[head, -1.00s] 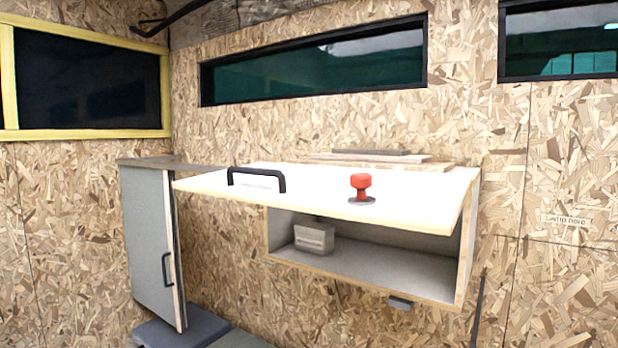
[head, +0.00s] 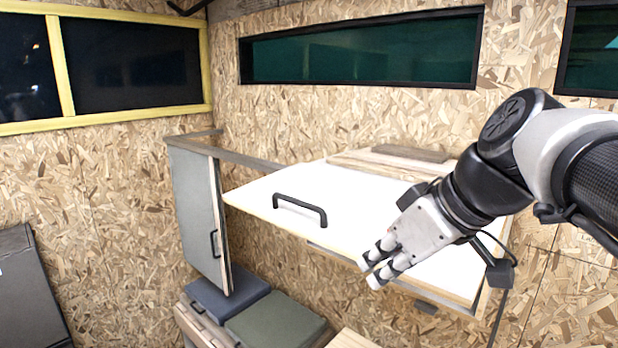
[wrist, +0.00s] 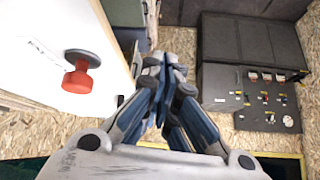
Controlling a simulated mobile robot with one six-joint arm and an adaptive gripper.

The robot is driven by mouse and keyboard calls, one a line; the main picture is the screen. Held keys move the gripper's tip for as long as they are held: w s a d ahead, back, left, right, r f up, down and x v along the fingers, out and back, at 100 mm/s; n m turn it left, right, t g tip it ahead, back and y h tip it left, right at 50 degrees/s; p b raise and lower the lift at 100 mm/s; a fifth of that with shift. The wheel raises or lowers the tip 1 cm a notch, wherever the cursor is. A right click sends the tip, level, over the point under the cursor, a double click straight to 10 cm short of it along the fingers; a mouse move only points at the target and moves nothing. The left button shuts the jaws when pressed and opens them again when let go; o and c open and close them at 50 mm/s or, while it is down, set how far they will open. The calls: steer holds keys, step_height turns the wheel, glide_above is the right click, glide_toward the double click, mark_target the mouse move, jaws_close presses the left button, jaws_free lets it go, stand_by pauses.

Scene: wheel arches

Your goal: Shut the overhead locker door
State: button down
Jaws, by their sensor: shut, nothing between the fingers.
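The overhead locker door (head: 335,188) is a white panel with a black bar handle (head: 300,207). It is raised and slopes out from the wall. Its front edge hides most of the locker interior; a strip of the locker's lower edge (head: 440,296) shows beneath. My gripper (head: 376,272) is shut and empty, overlapping the door's front edge right of the handle in the head view. The arm or gripper hides that knob in the head view. I cannot tell whether the fingers touch the door.
Boards (head: 385,163) lie on top of the locker. A grey cabinet door (head: 198,205) stands to its left. Blue and green cushions (head: 262,315) sit below. In the wrist view, a dark panel with small controls (wrist: 262,98) is at the right.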

steer(key=w+d+r+n+y+p, duration=0.1)
steer(key=w+r+p, duration=0.15)
steer(key=r, duration=0.35)
steer(key=w+d+r+n+p, duration=0.1)
steer(key=w+r+n+p, duration=0.15)
steer(key=r, duration=0.25)
glide_toward(328, 239)
steer(key=w+a, duration=0.1)
steer(key=a, duration=0.1)
steer(key=shift+w+f+m+t+y, duration=0.15)
steer(key=shift+w+f+m+t, duration=0.05)
steer(key=shift+f, duration=0.3)
steer(key=shift+w+f+m+t+y, duration=0.15)
steer(key=shift+f+t, duration=0.05)
steer(key=shift+f, duration=0.3)
steer(key=shift+d+f, duration=0.15)
steer(key=shift+f, duration=0.7)
